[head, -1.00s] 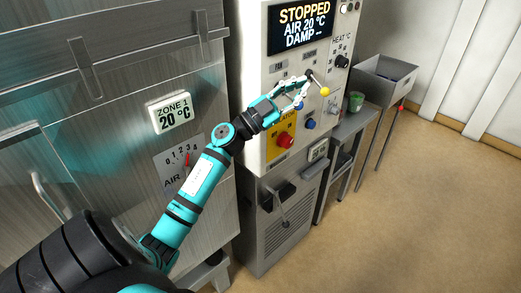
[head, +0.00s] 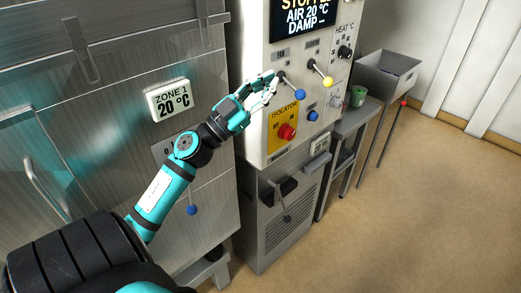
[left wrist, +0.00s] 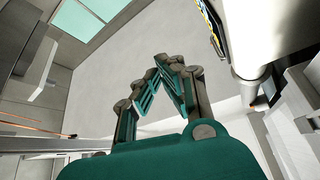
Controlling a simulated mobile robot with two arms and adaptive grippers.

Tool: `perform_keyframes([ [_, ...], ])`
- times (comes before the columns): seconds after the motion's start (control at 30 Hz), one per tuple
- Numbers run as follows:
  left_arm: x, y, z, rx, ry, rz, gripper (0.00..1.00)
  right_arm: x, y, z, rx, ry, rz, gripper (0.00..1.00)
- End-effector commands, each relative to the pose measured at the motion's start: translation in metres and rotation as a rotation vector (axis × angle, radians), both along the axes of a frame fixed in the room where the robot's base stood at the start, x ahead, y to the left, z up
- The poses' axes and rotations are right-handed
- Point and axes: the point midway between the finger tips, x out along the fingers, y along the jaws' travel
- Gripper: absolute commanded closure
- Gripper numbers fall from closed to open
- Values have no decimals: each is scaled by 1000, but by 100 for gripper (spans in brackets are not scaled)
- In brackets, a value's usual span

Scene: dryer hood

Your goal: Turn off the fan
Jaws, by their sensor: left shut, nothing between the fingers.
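A grey control panel (head: 262,50) stands right of centre in the head view. A lever with a blue ball (head: 299,94) and one with a yellow ball (head: 327,82) both slant down to the right. Their small labels are unreadable, so I cannot tell which is the fan's. The black display (head: 301,16) reads "STOPPED", cut by the frame top, then "AIR 20 °C" and "DAMP –". My left gripper (head: 274,80) is shut and empty, just left of the blue-ball lever's base; contact is unclear. In the left wrist view its fingertips (left wrist: 170,62) meet. My right gripper is out of view.
A red isolator knob (head: 287,131) sits on a yellow plate, with a blue button (head: 313,116) to its right. A black heat knob (head: 345,52) is at the upper right. A green cup (head: 357,96) stands on a side table.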

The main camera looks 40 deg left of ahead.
Motion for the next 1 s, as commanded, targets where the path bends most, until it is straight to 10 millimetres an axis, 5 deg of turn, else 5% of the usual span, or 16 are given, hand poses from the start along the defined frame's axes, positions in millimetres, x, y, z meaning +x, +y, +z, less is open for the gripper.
perform_keyframes([
  [1.0, 32, 41, -199, -203, 338, 318, 100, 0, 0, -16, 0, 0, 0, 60],
])
